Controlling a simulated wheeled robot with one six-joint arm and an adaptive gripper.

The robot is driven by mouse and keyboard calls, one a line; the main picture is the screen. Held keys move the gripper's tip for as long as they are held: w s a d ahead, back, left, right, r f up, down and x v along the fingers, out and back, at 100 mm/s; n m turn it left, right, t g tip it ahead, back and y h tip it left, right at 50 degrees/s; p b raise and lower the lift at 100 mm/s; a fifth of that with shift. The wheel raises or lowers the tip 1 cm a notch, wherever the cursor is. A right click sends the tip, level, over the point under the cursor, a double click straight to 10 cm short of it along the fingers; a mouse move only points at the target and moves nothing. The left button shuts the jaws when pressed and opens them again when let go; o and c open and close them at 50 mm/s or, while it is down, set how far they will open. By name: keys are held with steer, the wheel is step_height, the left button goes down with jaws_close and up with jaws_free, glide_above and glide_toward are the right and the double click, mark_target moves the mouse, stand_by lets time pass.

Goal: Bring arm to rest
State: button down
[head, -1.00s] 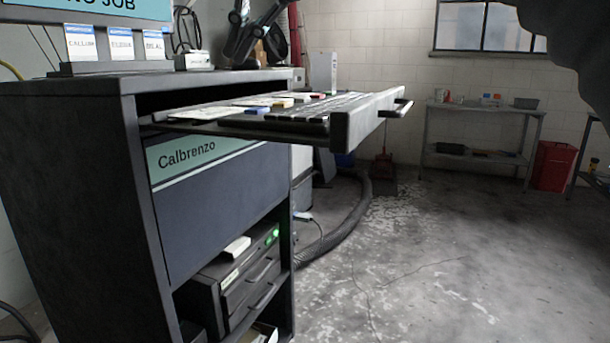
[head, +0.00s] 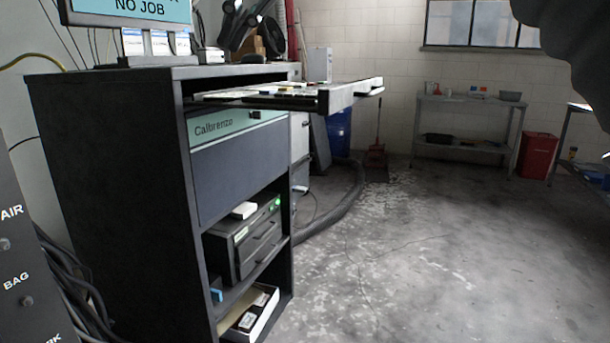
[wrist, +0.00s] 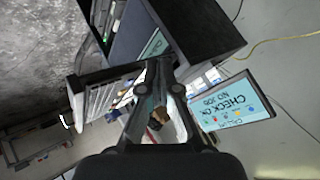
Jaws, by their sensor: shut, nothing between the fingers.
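My gripper (wrist: 158,70) shows at the lower middle of the wrist view, its fingers shut with nothing held. It is not identifiable in the head view. In the wrist view it appears in front of the dark cabinet (wrist: 196,22) and its pulled-out keyboard drawer (wrist: 80,96); I cannot tell how far apart they are. The same cabinet stands at the left of the head view (head: 105,180), with the drawer (head: 340,95) sticking out to the right. A dark part of my own body fills the upper right corner of the head view.
A screen (head: 140,8) reading "NO JOB" stands on the cabinet. A panel (head: 25,260) labelled AIR and BAG is close at lower left. A hose (head: 340,215) lies behind the cabinet. A shelf (head: 465,100) and red bin (head: 538,155) stand at the back. The floor at centre right is clear.

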steer(key=w+f+n+h, duration=0.15)
steer(key=w+f, duration=0.35)
steer(key=f, duration=0.5)
steer(key=d+f+n+h, duration=0.1)
steer(key=d+f, duration=0.2)
steer(key=f, duration=0.4)
steer(key=d+f+h, duration=0.1)
steer(key=d+f, duration=0.2)
steer(key=f, duration=0.4)
steer(key=s+d+f+m+h, duration=0.1)
steer(key=s+d+f, duration=0.6)
steer(key=f, duration=0.4)
steer(key=s+d+f+m+g+h, duration=0.1)
steer(key=s+d+f+m+h, duration=0.1)
steer(key=s+d+f, duration=0.5)
steer(key=shift+d+f, duration=1.6)
steer(key=shift+f, duration=0.4)
